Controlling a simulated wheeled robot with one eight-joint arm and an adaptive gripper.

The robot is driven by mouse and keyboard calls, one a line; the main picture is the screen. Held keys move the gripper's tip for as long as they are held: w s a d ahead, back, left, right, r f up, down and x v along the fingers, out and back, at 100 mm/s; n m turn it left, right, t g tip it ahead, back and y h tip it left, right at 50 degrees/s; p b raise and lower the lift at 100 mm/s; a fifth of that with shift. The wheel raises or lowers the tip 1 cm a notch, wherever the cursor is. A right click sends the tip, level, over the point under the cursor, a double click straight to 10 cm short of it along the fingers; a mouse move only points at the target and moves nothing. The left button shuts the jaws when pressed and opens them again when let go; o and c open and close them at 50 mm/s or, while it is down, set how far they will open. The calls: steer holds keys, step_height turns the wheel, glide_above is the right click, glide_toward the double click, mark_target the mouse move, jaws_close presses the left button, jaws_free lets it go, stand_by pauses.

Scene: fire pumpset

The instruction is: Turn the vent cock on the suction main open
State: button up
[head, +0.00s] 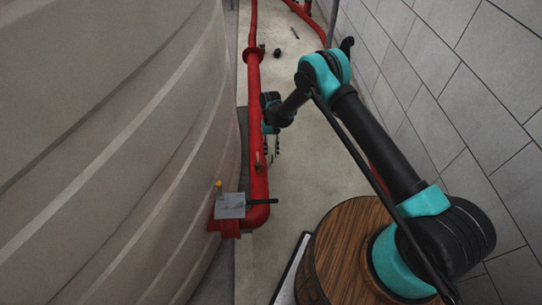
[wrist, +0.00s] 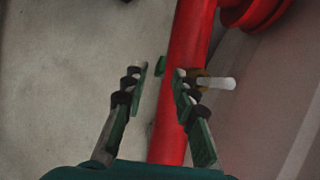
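The suction main is a red pipe (head: 258,185) running along the tank in the head view. It also crosses the wrist view from top to bottom (wrist: 187,40). A small brass fitting with a pale stub (wrist: 218,83), apparently the vent cock, sits at the pipe's right side in the wrist view, partly hidden behind my right finger. A small green piece (wrist: 160,65) shows at the pipe's left edge; I cannot tell whether it is the cock's lever. My gripper (wrist: 160,71) is open and empty, its right finger over the pipe. I cannot tell whether it touches.
A large ribbed tank (head: 120,140) stands close on the left, and a tiled wall (head: 455,80) on the right. A grey box with a yellow knob (head: 230,206) is at the pipe's lower end.

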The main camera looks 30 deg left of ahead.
steer(key=v, duration=1)
steer(key=shift+r, duration=0.2)
